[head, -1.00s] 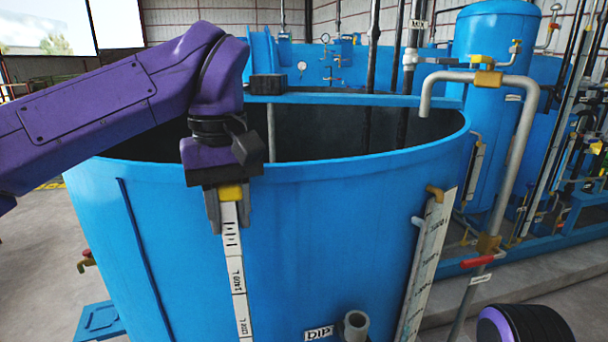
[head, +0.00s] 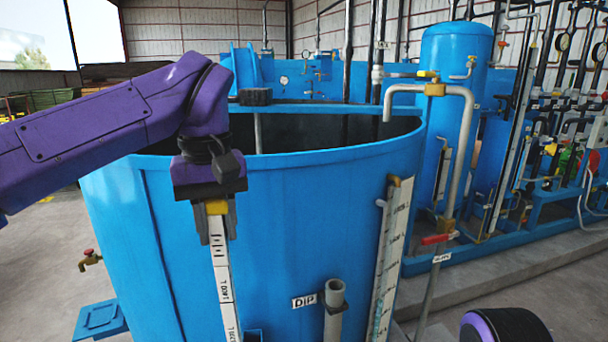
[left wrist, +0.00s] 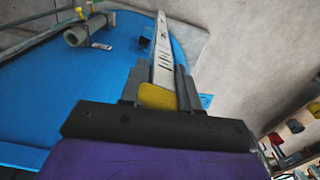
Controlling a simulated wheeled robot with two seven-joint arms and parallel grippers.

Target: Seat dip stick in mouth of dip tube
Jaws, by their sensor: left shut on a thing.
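My left gripper (head: 217,224) is shut on the yellow top of the dip stick (head: 225,290), a long white strip with black markings. The stick hangs nearly upright in front of the blue tank, its lower end out of the head view. The dip tube (head: 334,308) is a short grey pipe with an open round mouth on the tank's outside, right of the stick and below the gripper. In the left wrist view the stick (left wrist: 162,50) runs away from the gripper (left wrist: 158,88), with the dip tube (left wrist: 76,37) apart to its left. My right gripper is out of view.
The blue tank (head: 290,210) fills the middle. A white DIP label (head: 304,301) is beside the tube. A white graduated gauge board (head: 390,250) and a grey bent pipe (head: 466,150) stand to the right. A tap (head: 89,260) sticks out at left.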

